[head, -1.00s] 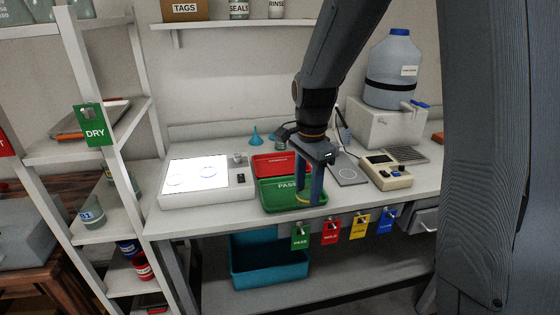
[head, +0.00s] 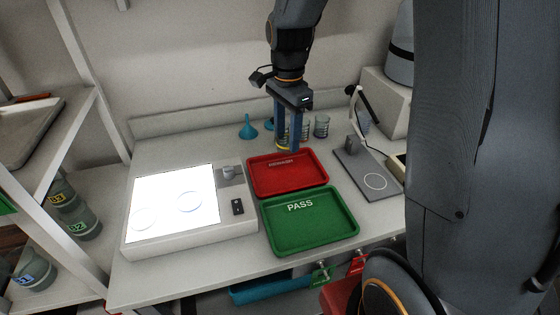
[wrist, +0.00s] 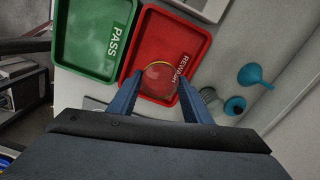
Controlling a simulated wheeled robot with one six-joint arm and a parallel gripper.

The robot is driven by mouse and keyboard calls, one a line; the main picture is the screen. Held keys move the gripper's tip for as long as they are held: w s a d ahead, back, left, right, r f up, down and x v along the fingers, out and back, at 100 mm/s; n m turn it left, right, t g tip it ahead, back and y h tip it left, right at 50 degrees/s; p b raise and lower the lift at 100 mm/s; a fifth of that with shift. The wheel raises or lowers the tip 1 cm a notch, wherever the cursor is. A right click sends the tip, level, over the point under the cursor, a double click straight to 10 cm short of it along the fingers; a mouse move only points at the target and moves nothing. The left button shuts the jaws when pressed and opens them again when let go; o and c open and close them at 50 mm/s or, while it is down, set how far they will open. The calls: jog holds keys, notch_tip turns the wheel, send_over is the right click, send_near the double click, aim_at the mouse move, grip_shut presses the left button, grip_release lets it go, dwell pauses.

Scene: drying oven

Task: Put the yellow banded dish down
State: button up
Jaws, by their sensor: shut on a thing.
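The yellow banded dish (wrist: 160,78) is clear glass with a yellow rim band. My gripper (wrist: 158,98) is shut on it, one blue finger on each side. In the wrist view the dish overlaps the red REWASH tray (wrist: 139,50). In the head view my gripper (head: 287,148) points down at the back edge of the red tray (head: 262,180), and a yellow arc of the dish (head: 282,148) shows by the fingertips. The gap between dish and tray cannot be judged. The green PASS tray (head: 268,235) lies in front of the red one and looks empty.
A light box (head: 160,235) with a lit panel stands left of the trays. A blue funnel (head: 248,127) and glass jars (head: 321,126) stand behind. The bench's left back part is clear.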

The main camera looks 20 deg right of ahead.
jog(key=shift+w+f, duration=0.15)
jog(key=shift+f, duration=0.25)
jog(key=shift+f+p, duration=1.1)
jog(key=shift+f, duration=3.5)
jog(key=shift+f, duration=0.1)
jog(key=o, duration=1)
jog(key=shift+o, duration=0.2)
